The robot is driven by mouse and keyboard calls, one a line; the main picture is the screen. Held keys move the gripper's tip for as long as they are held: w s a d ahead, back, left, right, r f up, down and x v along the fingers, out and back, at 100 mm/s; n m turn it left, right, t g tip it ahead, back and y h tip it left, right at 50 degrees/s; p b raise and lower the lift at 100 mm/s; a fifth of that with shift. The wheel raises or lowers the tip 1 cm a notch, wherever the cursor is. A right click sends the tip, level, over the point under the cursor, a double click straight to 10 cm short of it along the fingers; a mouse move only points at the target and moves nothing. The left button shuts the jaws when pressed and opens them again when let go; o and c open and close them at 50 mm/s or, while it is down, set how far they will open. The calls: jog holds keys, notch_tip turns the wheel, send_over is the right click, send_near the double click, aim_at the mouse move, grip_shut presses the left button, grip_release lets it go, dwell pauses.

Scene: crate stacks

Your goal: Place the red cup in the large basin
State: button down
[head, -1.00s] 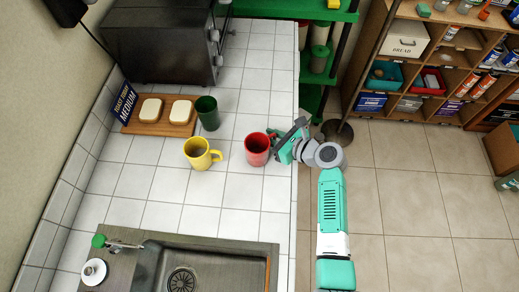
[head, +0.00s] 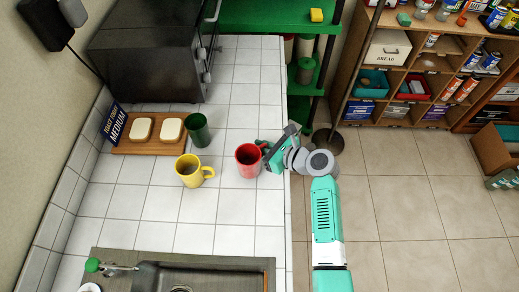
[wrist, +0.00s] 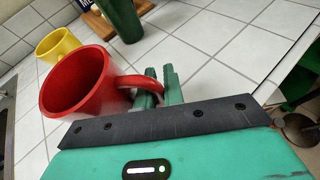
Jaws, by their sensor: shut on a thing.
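The red cup (head: 248,161) is on or just above the white tiled counter, near its right edge, upright in the head view. My gripper (head: 268,154) is at the cup's right side, shut on its handle. In the wrist view the red cup (wrist: 78,82) shows its open rim, and the green fingers (wrist: 162,88) close around the handle. I cannot tell if the cup's base touches the tiles. The large basin (head: 200,277) is the dark metal sink at the bottom of the head view, partly cut off by the frame edge.
A yellow mug (head: 189,171) stands left of the red cup, and a dark green cup (head: 198,131) stands behind it. A wooden board (head: 153,145) with two bread slices lies at the back left, before a dark oven (head: 145,70). Tiles between cup and basin are clear.

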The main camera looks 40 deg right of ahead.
jog(key=s+a+r, duration=0.1)
jog(key=s+a, duration=0.1)
jog(key=s, duration=0.2)
jog(key=s+a+r+p, duration=0.1)
jog(key=s+a, duration=0.2)
jog(key=s, duration=0.2)
jog(key=s+a+r+p, duration=0.1)
jog(key=s+a, duration=0.2)
jog(key=s, duration=0.2)
jog(key=shift+w+f, duration=0.1)
